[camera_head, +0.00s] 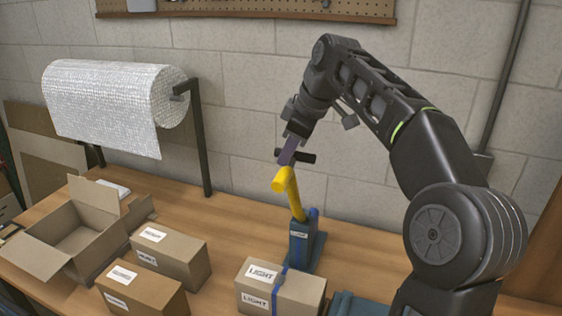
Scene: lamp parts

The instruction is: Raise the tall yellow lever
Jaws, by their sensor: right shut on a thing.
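The tall yellow lever (295,198) rises from a dark blue-grey base (303,243) with a white label on the workbench. It stands close to upright, its thick top end bent toward the left. My right gripper (286,162) reaches in from the right and is shut on the lever at its top end. The gripper partly hides where the fingers meet the lever. My left gripper is not in view.
Closed cardboard boxes (170,256) stand at the front left, and a taped box (280,288) stands in front of the base. An open box (75,240) is at the far left. A bubble-wrap roll (115,98) hangs behind. The bench right of the base is partly clear.

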